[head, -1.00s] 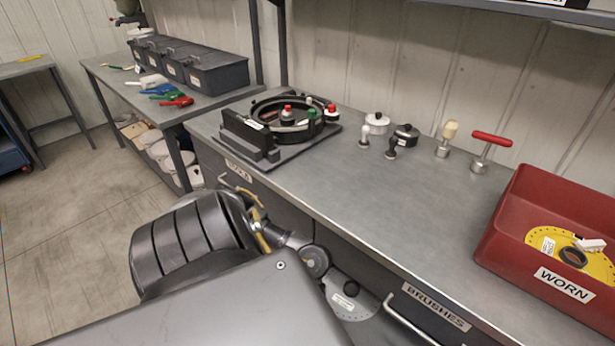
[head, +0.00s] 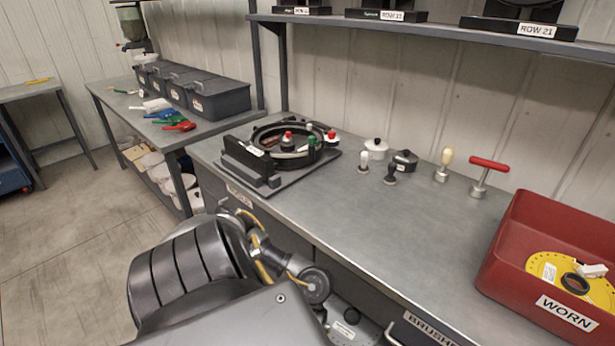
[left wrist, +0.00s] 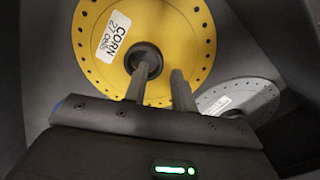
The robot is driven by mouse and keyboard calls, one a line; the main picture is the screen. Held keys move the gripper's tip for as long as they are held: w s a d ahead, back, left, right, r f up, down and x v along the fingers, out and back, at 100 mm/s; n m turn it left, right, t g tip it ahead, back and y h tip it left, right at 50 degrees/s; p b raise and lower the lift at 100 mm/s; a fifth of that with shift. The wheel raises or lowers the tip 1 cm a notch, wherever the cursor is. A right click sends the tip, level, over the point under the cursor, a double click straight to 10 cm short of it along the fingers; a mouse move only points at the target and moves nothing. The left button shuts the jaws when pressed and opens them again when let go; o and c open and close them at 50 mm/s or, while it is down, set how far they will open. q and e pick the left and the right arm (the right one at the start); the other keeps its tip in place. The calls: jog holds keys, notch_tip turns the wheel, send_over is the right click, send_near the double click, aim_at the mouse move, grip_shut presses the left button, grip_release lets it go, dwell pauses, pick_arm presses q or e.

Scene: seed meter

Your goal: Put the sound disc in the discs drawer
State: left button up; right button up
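In the left wrist view a yellow disc (left wrist: 185,45) with a label reading CORN, small holes near its rim and a dark hub (left wrist: 146,60) lies inside a dark-walled space, probably a drawer. A grey disc (left wrist: 240,97) with a white label lies partly behind it. My left gripper (left wrist: 160,75) is over the yellow disc with its fingers apart, the left fingertip overlapping the hub; I cannot tell whether it touches. The head view shows part of a grey disc (head: 365,325) with a dark knob below the counter edge; my left gripper is hidden there. My right gripper is not in view.
A red WORN bin (head: 510,240) on the counter holds another yellow disc (head: 548,262) with a white piece on it. A black ring fixture (head: 262,158), several knobbed tools and a red T-handle (head: 489,164) stand along the back. The counter's middle (head: 400,215) is clear.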

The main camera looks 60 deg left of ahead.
pick_arm(q)
notch_tip(320, 180, up, 10)
jog(key=p, duration=0.5)
jog(key=shift+r+p, duration=0.15)
jog(key=shift+p, duration=0.15)
